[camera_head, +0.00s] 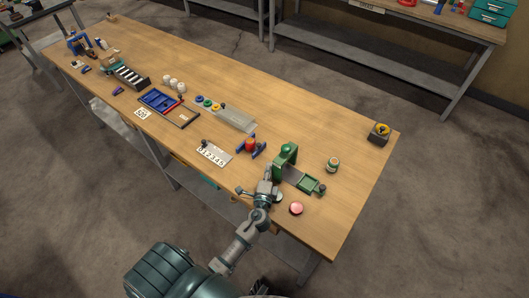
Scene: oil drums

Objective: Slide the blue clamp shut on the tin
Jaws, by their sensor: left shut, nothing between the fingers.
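The blue clamp (241,152) lies near the middle of the bench's right half. A small red round thing, which looks like the tin (250,143), stands between its blue parts. The view is too small to tell whether the blue parts touch it. My left gripper (267,171) reaches in from the bench's near edge. It is shut and empty, in front of and to the right of the clamp, apart from it. My right gripper is not in view.
A green press-like fixture (285,160) stands close to the right of my gripper. A pink disc (296,208), a small jar (333,164) and a dark box with a yellow top (379,132) lie further right. A numbered plate (213,153) lies left of the clamp.

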